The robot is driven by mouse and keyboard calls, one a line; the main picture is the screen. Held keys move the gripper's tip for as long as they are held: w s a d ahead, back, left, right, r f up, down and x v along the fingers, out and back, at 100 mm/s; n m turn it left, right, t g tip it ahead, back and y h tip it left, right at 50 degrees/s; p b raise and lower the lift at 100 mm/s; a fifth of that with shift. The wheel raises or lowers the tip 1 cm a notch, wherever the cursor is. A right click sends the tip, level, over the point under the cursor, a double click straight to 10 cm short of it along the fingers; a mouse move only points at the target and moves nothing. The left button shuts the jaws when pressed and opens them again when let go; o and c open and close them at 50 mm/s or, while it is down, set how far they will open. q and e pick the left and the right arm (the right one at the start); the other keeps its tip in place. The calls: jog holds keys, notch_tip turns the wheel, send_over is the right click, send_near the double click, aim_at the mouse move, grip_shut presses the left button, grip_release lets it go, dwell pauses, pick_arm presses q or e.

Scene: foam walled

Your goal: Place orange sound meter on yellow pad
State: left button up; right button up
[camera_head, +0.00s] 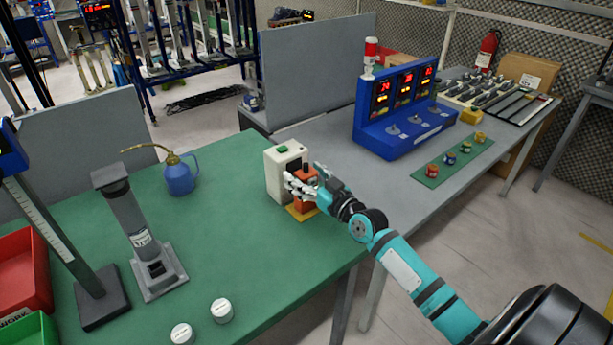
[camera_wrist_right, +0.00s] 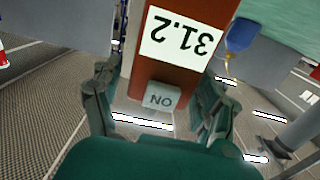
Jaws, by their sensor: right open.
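The orange sound meter (camera_head: 308,177) stands upright at the right edge of the green table, and appears to rest on the yellow pad (camera_head: 296,213). The pad shows in front of and beside its foot. My right gripper (camera_head: 303,186) is at the meter, with pale fingers in front of it. In the right wrist view, the meter (camera_wrist_right: 168,72) shows a display of 31.2 and an ON button. The open fingers of my right gripper (camera_wrist_right: 157,105) are on either side of it. Contact with the fingers cannot be told. My left gripper is not in view.
A white box with a green button (camera_head: 277,172) stands close beside the meter. A blue oil can (camera_head: 180,178), a grey stand (camera_head: 130,225) and two white round pieces (camera_head: 221,310) are on the green table (camera_head: 230,220). A blue display console (camera_head: 400,115) stands on the grey table.

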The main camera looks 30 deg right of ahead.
jog(key=shift+r, duration=0.2)
jog(key=shift+s+f, duration=0.15)
jog(key=shift+s, duration=0.15)
jog(key=s+d+b, duration=0.1)
jog(key=s, duration=1)
jog(key=shift+s, duration=0.2)
jog(key=shift+c, duration=0.3)
dwell(1.0)
